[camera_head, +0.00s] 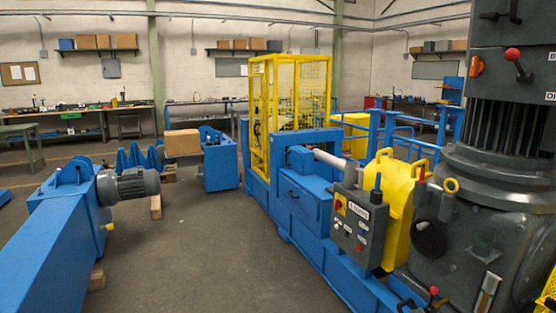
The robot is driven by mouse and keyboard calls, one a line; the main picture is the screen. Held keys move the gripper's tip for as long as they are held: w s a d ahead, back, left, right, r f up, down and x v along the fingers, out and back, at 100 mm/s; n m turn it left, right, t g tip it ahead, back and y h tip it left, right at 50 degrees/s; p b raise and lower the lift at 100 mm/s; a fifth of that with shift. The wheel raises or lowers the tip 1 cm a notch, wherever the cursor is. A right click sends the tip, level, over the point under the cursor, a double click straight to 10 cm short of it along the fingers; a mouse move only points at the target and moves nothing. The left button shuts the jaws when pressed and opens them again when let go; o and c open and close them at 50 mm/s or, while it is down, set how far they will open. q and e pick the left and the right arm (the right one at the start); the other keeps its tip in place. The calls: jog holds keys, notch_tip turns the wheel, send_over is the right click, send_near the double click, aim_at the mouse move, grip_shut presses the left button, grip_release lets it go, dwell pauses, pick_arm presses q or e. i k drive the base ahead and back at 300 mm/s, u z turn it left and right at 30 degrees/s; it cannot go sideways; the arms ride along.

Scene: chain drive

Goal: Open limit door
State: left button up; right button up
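No door is clearly marked as the limit door at this size. A grey control box (347,232) with a small white label, too small to read surely, stands at right of centre; its front looks shut. It carries a yellow patch with a red knob and several small buttons. A yellow mesh cage (260,118) stands on the blue machine (305,205) behind it; I cannot tell whether its door is open. A yellow cover (398,200) sits just right of the control box. Neither of my grippers shows in the head view.
A large grey machine column (500,170) with red-tipped levers fills the right side. A blue beam with a grey motor (128,186) lies at left. Open grey floor (200,260) lies between. Workbenches line the back wall.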

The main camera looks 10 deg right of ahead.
aim_at(295, 158)
jog(key=z, duration=0.05)
jog(key=i, duration=1.4)
jog(key=z, duration=0.35)
jog(key=i, duration=3.35)
jog(key=u, duration=0.7)
jog(key=i, duration=1.15)
jog(key=u, duration=0.05)
